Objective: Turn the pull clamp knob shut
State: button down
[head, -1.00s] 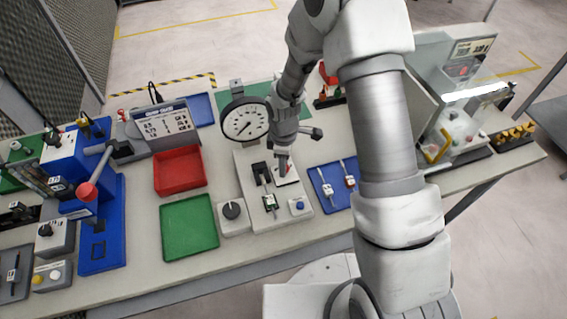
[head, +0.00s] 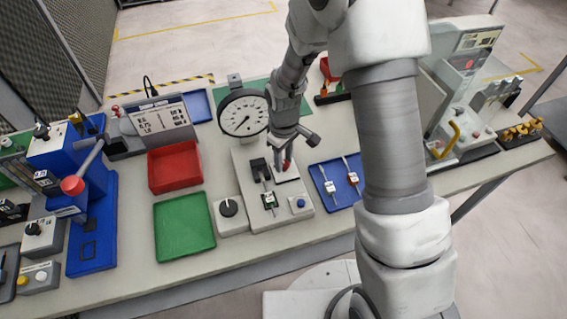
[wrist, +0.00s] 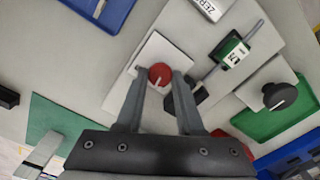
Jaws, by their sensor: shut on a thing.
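The red knob (wrist: 160,74) is round, with a pale line across its top. It stands on a white square plate (wrist: 146,56) on the pale fixture board (head: 247,160). In the head view the red knob (head: 287,165) shows only partly below my gripper. My gripper (wrist: 159,80) points down over the plate, its two fingers on either side of the knob and closed on it. In the head view my gripper (head: 288,155) hides part of the plate.
On the board, a black clamp with a green-labelled part (head: 269,200) is close beside the knob. A dial gauge (head: 243,117) stands behind it. A black-knobbed box (head: 229,214) and green tray (head: 185,228) lie left, a blue tray (head: 340,195) right.

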aim_at(285, 162)
jog(key=m+b, duration=0.2)
jog(key=m, duration=0.3)
jog(key=shift+w+m, duration=0.1)
jog(key=shift+m, duration=0.2)
jog(key=m+b, duration=0.1)
jog(key=m, duration=0.4)
jog(key=shift+d+m, duration=0.15)
jog(key=shift+m, duration=0.25)
jog(key=c, duration=0.5)
grip_release()
jog(key=shift+r, duration=0.1)
notch_tip(285, 162, up, 17)
jog(key=shift+r, duration=0.15)
